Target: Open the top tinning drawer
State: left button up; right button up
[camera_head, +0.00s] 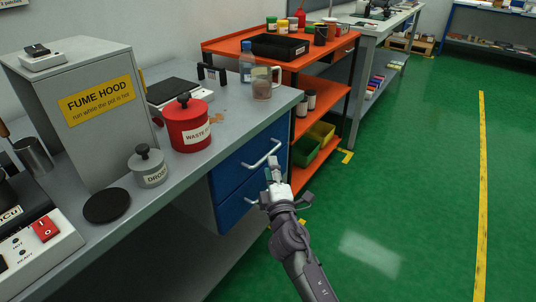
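The blue drawer unit hangs under the right end of the grey workbench. Its top drawer (235,172) looks shut, flush with the unit, and has a pale bar handle (262,155). A lower blue drawer (232,207) with its own handle is below, partly hidden by my gripper. My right gripper (274,170) is in front of the drawer unit, with its tip just below and beside the top handle in the picture. I cannot tell whether it touches the handle or how far its fingers are apart. My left gripper is out of view.
On the bench (118,222) stand a red waste pot (187,130), a grey dross pot (148,170), a black disc (106,205), a mug (262,85) and the fume hood (85,120). An orange shelf cart (318,78) stands behind the drawers. Green floor (420,180) is clear at right.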

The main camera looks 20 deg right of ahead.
aim_at(268, 153)
jog(key=w, duration=0.5)
jog(key=shift+w+d+r, duration=0.4)
grip_shut()
